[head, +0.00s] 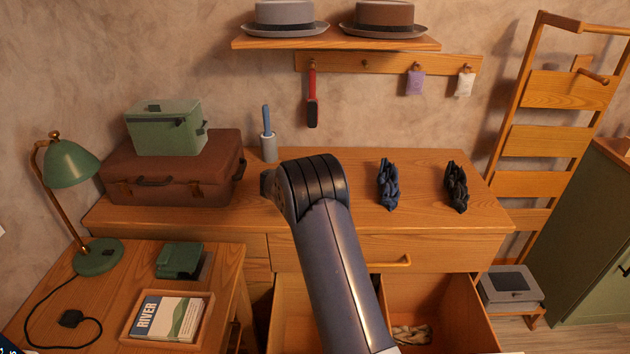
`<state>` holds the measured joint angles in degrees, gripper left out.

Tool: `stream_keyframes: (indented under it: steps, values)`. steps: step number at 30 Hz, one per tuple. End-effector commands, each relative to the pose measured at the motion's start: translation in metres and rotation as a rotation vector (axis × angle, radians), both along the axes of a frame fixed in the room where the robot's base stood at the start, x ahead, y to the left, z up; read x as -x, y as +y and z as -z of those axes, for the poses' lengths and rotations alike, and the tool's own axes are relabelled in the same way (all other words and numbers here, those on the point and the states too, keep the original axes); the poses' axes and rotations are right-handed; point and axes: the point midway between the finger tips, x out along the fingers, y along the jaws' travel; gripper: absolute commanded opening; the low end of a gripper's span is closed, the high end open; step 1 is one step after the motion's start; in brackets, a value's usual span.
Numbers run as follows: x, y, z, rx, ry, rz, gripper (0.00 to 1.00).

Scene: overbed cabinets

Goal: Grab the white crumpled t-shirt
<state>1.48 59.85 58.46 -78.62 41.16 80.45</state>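A crumpled off-white cloth (412,335), which looks like the t-shirt, lies on the floor of the open drawer (440,305). It is in the right-hand part, at the bottom of the head view, and is small and partly cut off by shadow and the drawer front. My arm rises from the bottom centre and bends at a dark rounded joint in front of the dresser. My arm covers the middle of the open drawer. My gripper does not show, so its state and its distance to the cloth are hidden.
Two dark knotted items (389,185) (456,187) and a blue-handled lint roller (268,140) stand on the dresser top (350,220). A brown suitcase (175,170) carries a green box (165,128). A bedside table (90,300) is at left, a wooden ladder rack (555,145) at right.

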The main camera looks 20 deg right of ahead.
Motion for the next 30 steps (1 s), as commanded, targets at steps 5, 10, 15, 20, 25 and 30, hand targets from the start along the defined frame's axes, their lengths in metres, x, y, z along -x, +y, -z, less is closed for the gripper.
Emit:
stream_keyframes:
  steps: [5, 10, 15, 20, 25, 30]
  values:
    - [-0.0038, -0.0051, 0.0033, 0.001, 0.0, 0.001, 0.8]
    - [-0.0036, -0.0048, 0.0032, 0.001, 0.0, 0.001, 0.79]
    - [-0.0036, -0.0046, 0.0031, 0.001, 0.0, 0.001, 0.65]
    - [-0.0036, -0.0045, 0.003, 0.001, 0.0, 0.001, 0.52]
    - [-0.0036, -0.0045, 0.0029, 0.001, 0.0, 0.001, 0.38]
    - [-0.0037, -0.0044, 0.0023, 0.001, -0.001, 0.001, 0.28]
